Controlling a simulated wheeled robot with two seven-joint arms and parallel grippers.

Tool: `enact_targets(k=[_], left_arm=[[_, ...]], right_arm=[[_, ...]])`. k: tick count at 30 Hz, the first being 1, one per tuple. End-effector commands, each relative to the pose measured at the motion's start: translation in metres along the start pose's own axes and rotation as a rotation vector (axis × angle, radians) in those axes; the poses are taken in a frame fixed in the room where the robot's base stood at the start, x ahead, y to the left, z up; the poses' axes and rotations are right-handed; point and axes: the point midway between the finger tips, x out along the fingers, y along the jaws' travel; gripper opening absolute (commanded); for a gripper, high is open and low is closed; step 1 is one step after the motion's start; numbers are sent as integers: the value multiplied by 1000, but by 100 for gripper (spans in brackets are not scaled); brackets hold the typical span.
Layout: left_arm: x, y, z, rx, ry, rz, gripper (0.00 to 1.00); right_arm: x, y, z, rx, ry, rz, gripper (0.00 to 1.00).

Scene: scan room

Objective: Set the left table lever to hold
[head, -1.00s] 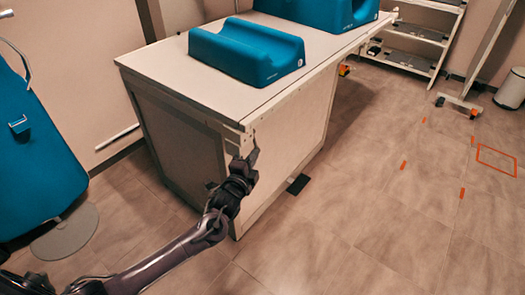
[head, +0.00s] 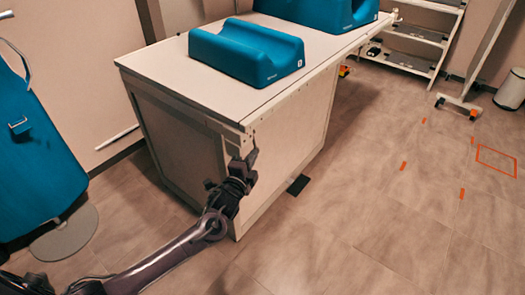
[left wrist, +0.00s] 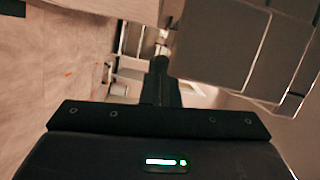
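The table (head: 160,75) is a white-topped box-like unit with pale side panels. My left gripper (head: 246,160) is dark and stands upright just in front of the table's near corner, below the top edge. I cannot tell whether it touches the table. In the left wrist view the fingers (left wrist: 160,82) overlap as one narrow dark bar, so their opening is unclear. I cannot make out a lever for certain; the gripper covers part of the corner. My right gripper is not in view.
Blue cushions (head: 247,54) lie on the table top. A black pedal-like piece (head: 298,185) is on the floor beside the table. A blue padded chair (head: 40,150) stands at the left. A shelf rack (head: 415,50) and white bin (head: 511,90) are at the back right. The right floor is largely clear.

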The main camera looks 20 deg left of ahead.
Motion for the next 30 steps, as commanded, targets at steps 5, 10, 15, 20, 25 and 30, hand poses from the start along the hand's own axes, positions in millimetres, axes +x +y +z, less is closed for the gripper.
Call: enact_targets(k=[5, 10, 15, 20, 25, 30], left_arm=[[3, -6, -1, -4, 3, -12, 0], [3, -6, -1, -4, 3, -12, 0], [3, -6, 0, -4, 3, -12, 0], [3, -6, 0, -4, 3, -12, 0], [3, -7, 0, -4, 3, -12, 0], [4, -12, 0, -4, 5, -12, 0]], right_arm=[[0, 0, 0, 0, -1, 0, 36], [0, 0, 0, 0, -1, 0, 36], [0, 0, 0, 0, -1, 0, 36], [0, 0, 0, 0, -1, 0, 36], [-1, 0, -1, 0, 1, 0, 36], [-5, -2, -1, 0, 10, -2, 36]])
